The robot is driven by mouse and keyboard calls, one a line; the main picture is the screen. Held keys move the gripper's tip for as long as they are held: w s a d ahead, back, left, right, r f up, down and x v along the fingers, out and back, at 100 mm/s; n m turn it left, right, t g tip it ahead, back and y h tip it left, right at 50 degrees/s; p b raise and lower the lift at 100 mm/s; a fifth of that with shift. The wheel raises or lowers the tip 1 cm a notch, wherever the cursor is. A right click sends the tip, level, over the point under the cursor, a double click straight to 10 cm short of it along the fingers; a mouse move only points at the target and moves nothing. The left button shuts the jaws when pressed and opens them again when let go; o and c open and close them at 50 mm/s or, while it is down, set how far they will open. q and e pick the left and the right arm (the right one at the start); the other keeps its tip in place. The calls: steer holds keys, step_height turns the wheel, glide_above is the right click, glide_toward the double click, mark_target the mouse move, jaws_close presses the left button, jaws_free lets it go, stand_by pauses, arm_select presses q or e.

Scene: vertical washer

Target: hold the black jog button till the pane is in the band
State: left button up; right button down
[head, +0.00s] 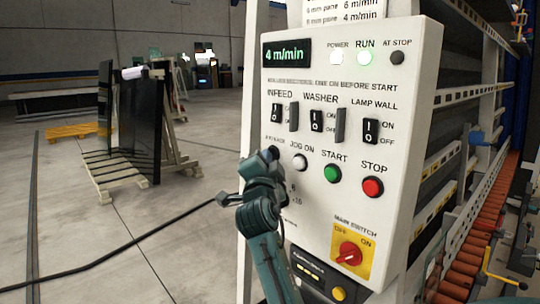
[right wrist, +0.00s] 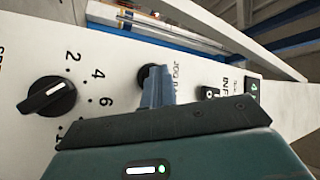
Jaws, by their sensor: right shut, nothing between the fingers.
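The black jog button (right wrist: 150,78) shows in the right wrist view beside a label beginning "JOG BA". My right gripper (right wrist: 158,84) is shut and empty, its fingertips at the button and partly covering it; whether they press it in I cannot tell. I cannot make out the pane in the washer or the band. My left gripper is out of view.
The red STOP button (head: 372,187) and green START button (head: 332,172) are close right. A black speed knob (right wrist: 47,96) is nearby.

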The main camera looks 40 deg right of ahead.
stand_by(0.8)
steer(key=shift+s+a+b, duration=0.1)
steer(key=shift+a+b, duration=0.45)
steer(key=shift+a, duration=0.35)
steer(key=a+b, duration=0.1)
steer(key=a, duration=0.1)
steer(key=a+b, duration=0.2)
steer(key=a, duration=0.1)
steer(key=shift+s+f, duration=0.15)
steer(key=shift+s, duration=0.05)
